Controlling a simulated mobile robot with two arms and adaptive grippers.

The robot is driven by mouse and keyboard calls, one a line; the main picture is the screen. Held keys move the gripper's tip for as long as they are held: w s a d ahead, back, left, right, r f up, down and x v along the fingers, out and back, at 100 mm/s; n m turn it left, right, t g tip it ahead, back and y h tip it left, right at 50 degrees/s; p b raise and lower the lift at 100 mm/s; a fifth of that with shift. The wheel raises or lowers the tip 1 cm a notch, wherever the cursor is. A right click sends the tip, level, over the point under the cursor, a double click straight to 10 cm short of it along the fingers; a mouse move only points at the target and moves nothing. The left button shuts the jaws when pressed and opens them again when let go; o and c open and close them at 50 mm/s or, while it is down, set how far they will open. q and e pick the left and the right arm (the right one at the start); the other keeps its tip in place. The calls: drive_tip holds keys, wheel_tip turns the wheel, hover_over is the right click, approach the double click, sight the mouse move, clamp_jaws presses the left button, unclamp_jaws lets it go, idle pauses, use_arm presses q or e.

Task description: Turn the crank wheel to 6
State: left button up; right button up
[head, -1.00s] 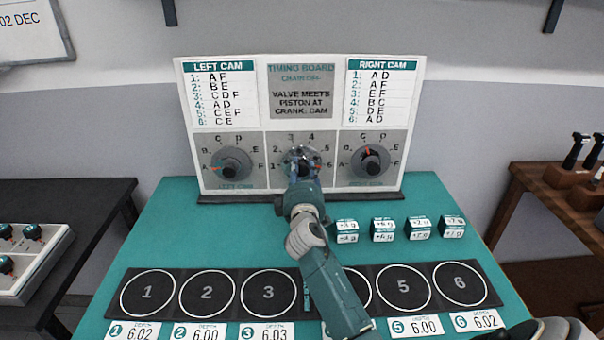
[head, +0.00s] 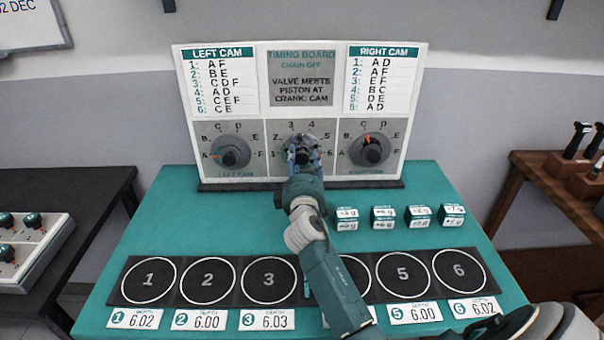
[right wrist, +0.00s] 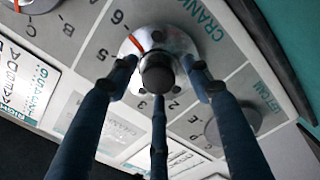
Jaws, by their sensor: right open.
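The crank wheel (right wrist: 180,44) is a round grey dial with a dark centre knob (right wrist: 158,74), low in the middle of the timing board (head: 258,178). In the right wrist view its orange mark lies on the side toward the 6; whether it lines up exactly is unclear. My right gripper (head: 302,152) is at the wheel, its fingers open and spread around the knob. In the right wrist view the fingers (right wrist: 160,88) show gaps to the knob. In the head view the gripper hides most of the wheel. My left gripper is out of view.
The left cam dial (head: 230,153) and right cam dial (head: 371,150) flank the crank. Several small teal-and-white blocks (head: 383,217) stand on the teal table (head: 165,225), right of my arm. A dark mat (head: 125,290) with numbered circles lies in front.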

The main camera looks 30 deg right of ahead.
drive_tip(key=v, duration=1)
drive_tip(key=shift+s+a, duration=0.25)
drive_tip(key=shift+a, duration=0.05)
